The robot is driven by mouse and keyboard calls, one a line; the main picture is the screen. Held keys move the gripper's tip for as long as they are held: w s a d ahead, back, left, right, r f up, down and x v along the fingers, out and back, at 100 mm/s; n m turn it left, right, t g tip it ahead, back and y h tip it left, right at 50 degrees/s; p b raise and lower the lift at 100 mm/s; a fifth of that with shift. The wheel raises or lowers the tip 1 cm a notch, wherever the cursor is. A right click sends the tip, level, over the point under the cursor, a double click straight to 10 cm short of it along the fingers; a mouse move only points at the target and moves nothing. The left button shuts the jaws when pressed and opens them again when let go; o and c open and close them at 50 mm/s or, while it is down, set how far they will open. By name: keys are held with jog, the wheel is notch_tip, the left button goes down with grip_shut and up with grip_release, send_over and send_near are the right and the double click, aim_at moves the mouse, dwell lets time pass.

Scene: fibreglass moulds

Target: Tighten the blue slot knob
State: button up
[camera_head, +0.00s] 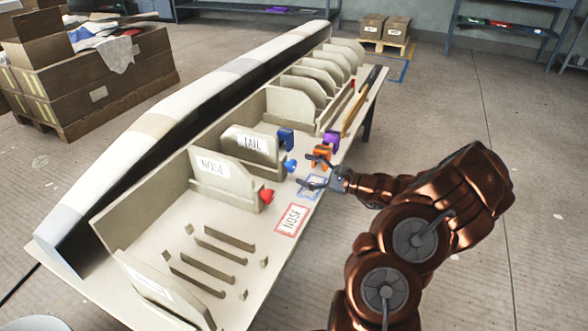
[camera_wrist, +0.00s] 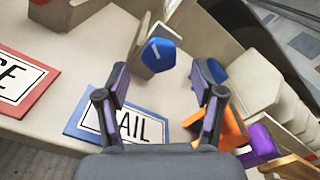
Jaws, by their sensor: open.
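The blue slot knob (camera_head: 291,165) sits at the front end of the slot holding the TAIL rib (camera_head: 250,147). In the wrist view the knob (camera_wrist: 158,54) is a faceted blue head with a short pale mark, ahead of the fingers and roughly centred between them. My gripper (camera_head: 313,172) is open and empty, its fingers apart on the knob's front side. In the wrist view my gripper (camera_wrist: 160,88) shows clear space between its fingertips and the knob. The blue-framed TAIL label (camera_wrist: 118,118) lies on the table below the fingers, partly hidden by them.
A red knob (camera_head: 266,196) stands by the NOSE rib (camera_head: 222,180). A blue block (camera_head: 285,139), an orange block (camera_head: 321,154) and a purple block (camera_head: 331,140) sit close to my gripper. In the wrist view the orange block (camera_wrist: 232,125) is close beside the right finger.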

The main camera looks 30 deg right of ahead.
aim_at(296, 167)
jog(key=shift+b+x, duration=0.5)
jog(key=shift+x, duration=1.6)
jog(key=c, duration=1.2)
